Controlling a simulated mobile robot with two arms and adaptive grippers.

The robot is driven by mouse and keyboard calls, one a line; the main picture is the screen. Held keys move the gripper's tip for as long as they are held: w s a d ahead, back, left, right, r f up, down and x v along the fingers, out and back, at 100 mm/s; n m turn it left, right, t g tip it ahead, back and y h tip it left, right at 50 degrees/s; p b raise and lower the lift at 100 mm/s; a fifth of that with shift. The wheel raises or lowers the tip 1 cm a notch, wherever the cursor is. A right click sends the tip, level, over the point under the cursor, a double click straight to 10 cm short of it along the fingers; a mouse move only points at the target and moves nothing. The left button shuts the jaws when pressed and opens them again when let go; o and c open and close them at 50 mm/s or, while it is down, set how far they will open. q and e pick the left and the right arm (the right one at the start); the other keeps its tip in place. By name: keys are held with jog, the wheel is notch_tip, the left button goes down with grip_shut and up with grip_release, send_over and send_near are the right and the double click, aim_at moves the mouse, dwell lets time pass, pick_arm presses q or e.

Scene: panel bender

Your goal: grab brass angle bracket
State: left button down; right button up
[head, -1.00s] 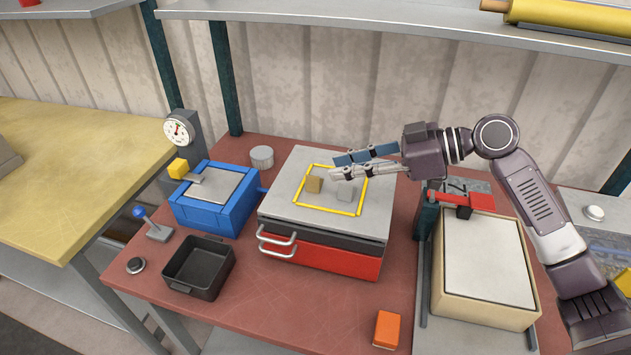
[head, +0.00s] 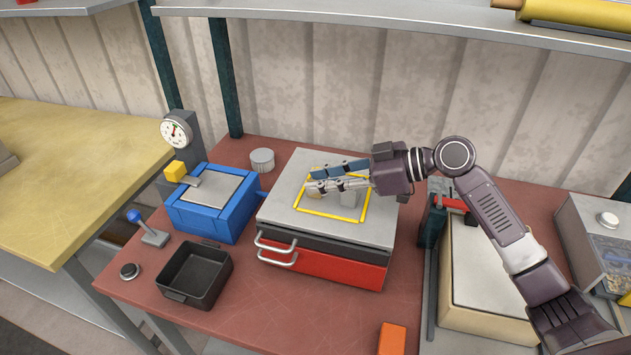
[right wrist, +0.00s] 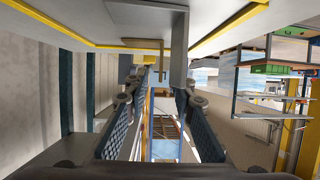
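The brass angle bracket (head: 316,193) sits on the grey top plate (head: 283,206) of the red-fronted unit, inside a yellow outline. My right gripper (head: 312,180) reaches in from the right, low over the plate, with its fingertips at the bracket and partly hiding it. Its fingers are apart. In the right wrist view the gripper (right wrist: 157,95) is open, and the brass bracket (right wrist: 148,46) shows beyond the fingertips; contact cannot be told. A grey block (head: 350,198) stands just right of the bracket, beside the fingers. My left gripper is out of view.
A blue box unit (head: 222,222) and an empty black tray (head: 193,274) stand to the left. A grey cylinder (head: 262,160) stands behind. An orange block (head: 392,338) lies at the front. A beige box (head: 490,270) is at the right, under my arm.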

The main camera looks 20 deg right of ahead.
jog(key=shift+x, duration=0.9)
jog(key=shift+c, duration=0.3)
grip_shut()
jog(key=shift+r, duration=0.1)
